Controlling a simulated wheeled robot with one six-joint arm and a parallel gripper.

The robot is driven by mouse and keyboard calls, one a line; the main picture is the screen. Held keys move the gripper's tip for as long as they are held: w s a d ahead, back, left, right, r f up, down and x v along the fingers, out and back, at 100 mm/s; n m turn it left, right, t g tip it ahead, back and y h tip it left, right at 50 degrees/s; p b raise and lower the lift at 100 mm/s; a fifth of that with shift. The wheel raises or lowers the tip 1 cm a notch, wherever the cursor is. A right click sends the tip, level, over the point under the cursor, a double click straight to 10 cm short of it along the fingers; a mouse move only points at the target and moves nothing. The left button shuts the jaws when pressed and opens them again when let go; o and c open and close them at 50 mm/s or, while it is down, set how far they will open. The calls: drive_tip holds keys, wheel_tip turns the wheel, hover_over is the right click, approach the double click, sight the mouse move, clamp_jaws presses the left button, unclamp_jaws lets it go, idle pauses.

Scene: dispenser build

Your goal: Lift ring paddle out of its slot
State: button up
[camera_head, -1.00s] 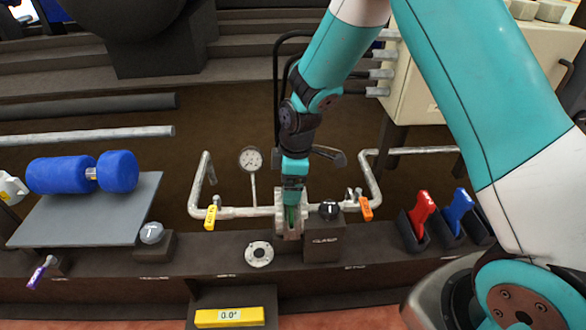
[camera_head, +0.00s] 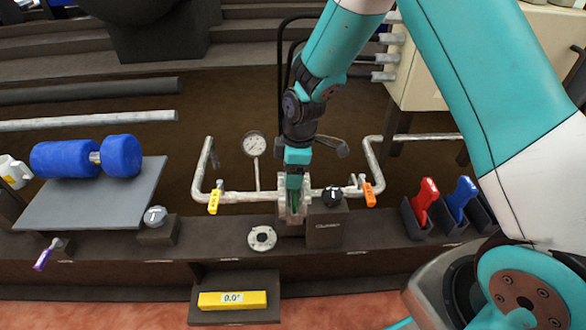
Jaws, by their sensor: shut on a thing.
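My gripper (camera_head: 293,190) points down into the pair of grey flanges (camera_head: 284,212) in the middle of the pipe run. It is shut on a narrow green piece (camera_head: 293,204) standing between the flanges. This looks like the ring paddle in its slot, but its lower part is hidden by the flanges and I cannot make out a ring. The fingertips are too small to see clearly. The piece appears upright, still between the flanges.
A dark clamp block with a black knob (camera_head: 333,196) stands close on the right. Yellow (camera_head: 214,201) and orange (camera_head: 369,194) valve handles flank the flanges. A loose flange ring (camera_head: 262,238) lies in front. Red (camera_head: 426,193) and blue (camera_head: 462,193) handled pieces stand in holders at right.

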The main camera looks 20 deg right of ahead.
drive_tip(key=shift+r+p, duration=4.65)
drive_tip(key=shift+r, duration=0.8)
drive_tip(key=shift+r+p, duration=2.2)
drive_tip(key=shift+r, duration=0.25)
